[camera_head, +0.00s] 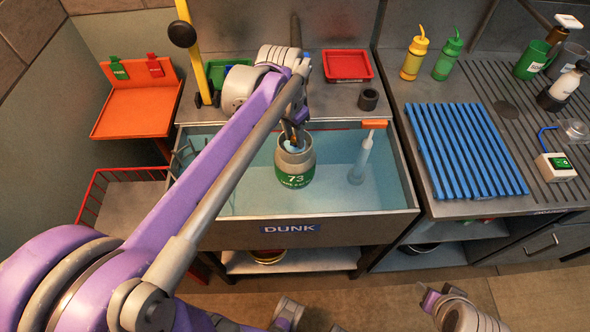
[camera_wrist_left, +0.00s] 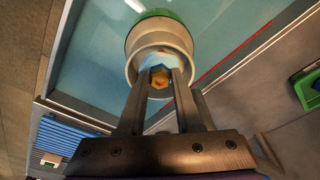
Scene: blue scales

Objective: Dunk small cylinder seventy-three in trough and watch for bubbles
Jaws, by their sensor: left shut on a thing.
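The small cylinder marked 73 (camera_head: 295,170) is grey with a green band, inside the water-filled trough (camera_head: 318,229) labelled DUNK. My left gripper (camera_head: 293,143) is shut on the cylinder's top, at the valve inside its collar. In the left wrist view the fingers (camera_wrist_left: 160,79) close around a brass-coloured valve (camera_wrist_left: 160,78) within the round collar of the cylinder (camera_wrist_left: 150,35). The cylinder looks near upright in the head view. I cannot tell whether its base touches the trough floor, and I see no clear bubbles. My right gripper (camera_head: 432,296) is at the bottom edge, its fingers unclear.
A red tray (camera_head: 347,66) and dark cup (camera_head: 368,99) sit behind. A blue slatted rack (camera_head: 465,150) is on the right bench; an orange stand (camera_head: 137,105) and red basket (camera_head: 95,195) are left.

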